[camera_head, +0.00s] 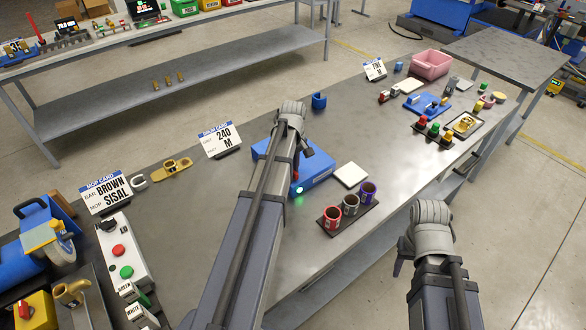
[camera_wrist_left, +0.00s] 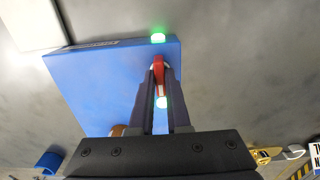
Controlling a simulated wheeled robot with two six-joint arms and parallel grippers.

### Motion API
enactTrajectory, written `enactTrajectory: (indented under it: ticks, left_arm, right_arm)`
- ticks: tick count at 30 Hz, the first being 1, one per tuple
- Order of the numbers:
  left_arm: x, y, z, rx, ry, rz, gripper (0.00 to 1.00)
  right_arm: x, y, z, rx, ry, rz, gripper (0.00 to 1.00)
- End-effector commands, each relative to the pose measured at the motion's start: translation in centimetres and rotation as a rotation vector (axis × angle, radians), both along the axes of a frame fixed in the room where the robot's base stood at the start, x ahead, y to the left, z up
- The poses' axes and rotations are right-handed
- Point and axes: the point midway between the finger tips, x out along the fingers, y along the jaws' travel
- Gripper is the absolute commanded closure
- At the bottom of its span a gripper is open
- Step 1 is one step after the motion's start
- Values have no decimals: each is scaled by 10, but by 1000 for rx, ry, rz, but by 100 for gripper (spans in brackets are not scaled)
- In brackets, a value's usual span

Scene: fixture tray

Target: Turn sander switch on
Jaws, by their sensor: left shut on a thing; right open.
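A blue box-shaped unit (camera_head: 320,168) stands on the grey bench, partly hidden by my left arm. It also fills the middle of the left wrist view (camera_wrist_left: 90,80). A lit green lamp (camera_wrist_left: 158,38) is at its edge; the lamp also glows in the head view (camera_head: 299,190). A red switch lever (camera_wrist_left: 159,72) stands out beside the lamp. My left gripper (camera_wrist_left: 160,80) is shut on this lever, with a bright glow between the fingers. My right gripper (camera_head: 401,257) is open and empty, away from the unit, near the bench's front edge.
A white square pad (camera_head: 350,175) lies right of the unit, with a dark tray of cups (camera_head: 331,217) in front of it. A sign reading 240 M (camera_head: 220,140) stands behind left. A control box (camera_head: 122,255) and blue grinder (camera_head: 30,255) stand at left.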

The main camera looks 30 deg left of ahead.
Motion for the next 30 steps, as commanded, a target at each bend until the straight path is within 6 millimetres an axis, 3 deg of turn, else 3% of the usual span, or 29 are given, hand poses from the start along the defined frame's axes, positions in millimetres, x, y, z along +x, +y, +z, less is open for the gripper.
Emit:
enactTrajectory:
  ticks: [7, 8, 15, 30]
  left_arm:
    - [0, 0, 0, 0, 0, 2, 100]
    - [0, 0, 0, 0, 0, 2, 83]
    - [0, 0, 0, 0, 0, 1, 56]
    - [0, 0, 11, 0, 0, 0, 55]
  right_arm:
    - [0, 0, 0, 0, 0, 0, 50]
    - [0, 0, 0, 0, 0, 0, 50]
    - [0, 0, 0, 0, 0, 0, 50]
    - [0, 0, 11, 0, 0, 0, 50]
